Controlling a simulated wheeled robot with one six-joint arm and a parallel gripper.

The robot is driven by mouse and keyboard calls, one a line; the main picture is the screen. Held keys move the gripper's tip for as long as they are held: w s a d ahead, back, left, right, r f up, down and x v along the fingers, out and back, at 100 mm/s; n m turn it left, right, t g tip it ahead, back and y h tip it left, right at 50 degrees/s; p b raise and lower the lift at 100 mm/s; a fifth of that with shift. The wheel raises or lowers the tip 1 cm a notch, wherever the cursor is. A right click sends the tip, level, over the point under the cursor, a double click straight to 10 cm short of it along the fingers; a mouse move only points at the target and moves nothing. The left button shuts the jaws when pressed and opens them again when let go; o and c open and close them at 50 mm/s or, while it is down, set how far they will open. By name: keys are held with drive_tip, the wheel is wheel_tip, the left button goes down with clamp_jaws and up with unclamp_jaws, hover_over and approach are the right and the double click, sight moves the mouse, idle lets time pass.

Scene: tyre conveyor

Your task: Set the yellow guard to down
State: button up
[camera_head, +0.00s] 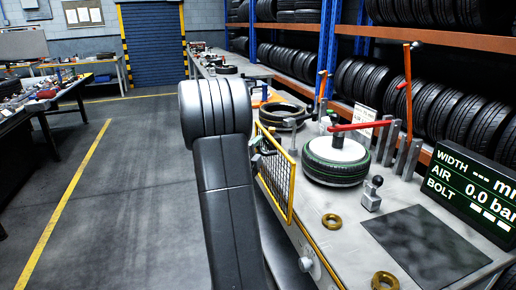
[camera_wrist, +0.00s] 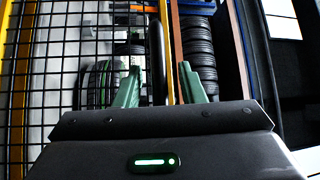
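The yellow guard (camera_head: 277,172) is a yellow frame with dark mesh, standing upright along the left edge of the bench. In the wrist view its mesh (camera_wrist: 75,55) fills the left side, and a yellow frame bar runs down near the centre. My gripper (camera_wrist: 160,90) has two green fingers spread apart, with that yellow bar showing between them. I cannot tell how far the bar is from the fingers, and no grip on it shows. In the head view my arm covers most of the gripper and part of the guard's far end.
A tyre (camera_head: 337,160) lies on the bench (camera_head: 340,235) beside the guard, under a red lever (camera_head: 362,126). Brass rings (camera_head: 331,221), a black-knobbed lever (camera_head: 372,193) and a display (camera_head: 470,190) are also there. Open floor (camera_head: 130,190) lies to the left.

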clamp_jaws()
drive_tip(key=shift+f, duration=0.15)
wheel_tip(320, 180, down, 21)
drive_tip(key=b, duration=2.3)
drive_tip(key=shift+f, duration=0.15)
unclamp_jaws()
drive_tip(key=v, duration=1.3)
drive_tip(key=shift+s+a+p, duration=0.2)
drive_tip(key=shift+s+p, duration=0.1)
drive_tip(key=shift+w, duration=0.1)
